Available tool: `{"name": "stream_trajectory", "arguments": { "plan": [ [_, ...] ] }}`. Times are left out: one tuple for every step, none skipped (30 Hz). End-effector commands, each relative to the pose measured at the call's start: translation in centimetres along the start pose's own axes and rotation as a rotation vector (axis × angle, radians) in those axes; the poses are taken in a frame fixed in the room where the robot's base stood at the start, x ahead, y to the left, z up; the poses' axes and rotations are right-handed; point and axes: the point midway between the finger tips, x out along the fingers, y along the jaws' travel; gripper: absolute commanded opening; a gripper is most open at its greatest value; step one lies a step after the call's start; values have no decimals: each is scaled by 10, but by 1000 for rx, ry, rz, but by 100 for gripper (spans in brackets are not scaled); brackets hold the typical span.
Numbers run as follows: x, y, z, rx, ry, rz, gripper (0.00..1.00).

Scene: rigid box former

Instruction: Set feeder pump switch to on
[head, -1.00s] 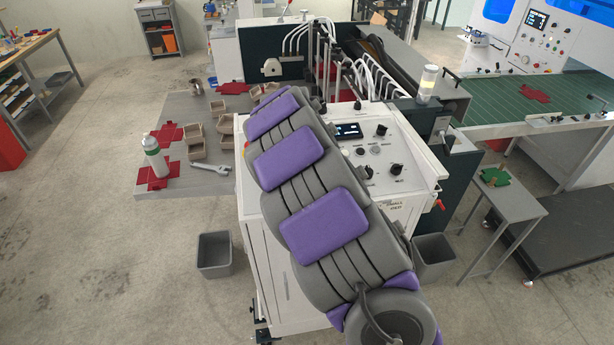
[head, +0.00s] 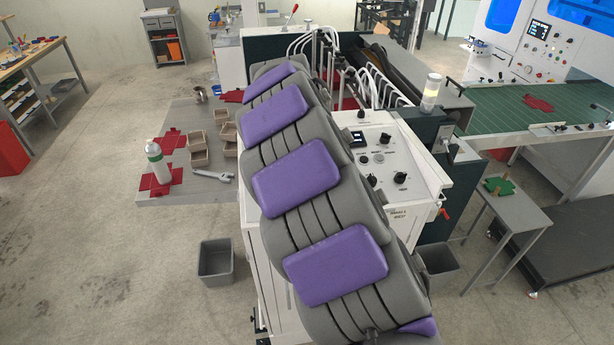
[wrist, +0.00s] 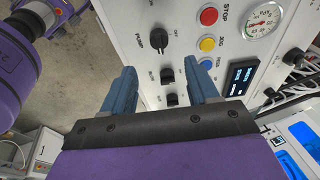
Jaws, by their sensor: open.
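The white control panel (head: 410,150) is on the machine in front of me, partly covered by my arm. In the wrist view the panel (wrist: 215,60) appears turned on its side. A black rotary knob (wrist: 160,40) sits beside a label that seems to read PUMP. It is just beyond and between my fingertips. Two smaller black switches (wrist: 167,75) and (wrist: 170,100) lie between the blue fingers. My gripper (wrist: 161,66) is open and empty, pointing along the panel; contact cannot be told. My arm hides the gripper in the head view.
The wrist view shows a red stop button (wrist: 208,16), a yellow button (wrist: 207,44), a gauge (wrist: 262,24) and a display (wrist: 241,77) on the right. A grey bin (head: 216,261) is on the floor at left.

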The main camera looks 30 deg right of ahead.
Motion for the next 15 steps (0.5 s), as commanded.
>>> {"name": "stream_trajectory", "arguments": {
  "plan": [
    [-11, -1, 0, 1, 0, -4, 59],
    [-18, -1, 0, 1, 0, -6, 59],
    [-26, -2, 0, 1, -1, -7, 59],
    [-33, -1, 0, 0, 0, -6, 59],
    [-38, -1, 0, 0, 0, -7, 59],
    [-45, -2, 0, 0, 1, -8, 59],
    [-50, -2, 0, -1, 1, -8, 59],
    [-53, -1, 0, -1, 1, -6, 59],
    [-58, -1, 0, -1, 1, -3, 59],
    [-61, -1, 1, -1, 1, -2, 59],
    [-63, -1, 1, 0, 1, -2, 59],
    [-66, -1, 1, 0, 1, -3, 59],
    [-68, -1, 1, 0, 0, -3, 59],
    [-70, -1, 1, 0, 0, -4, 59],
    [-71, -1, 1, 0, 0, -4, 59]
  ]
}}
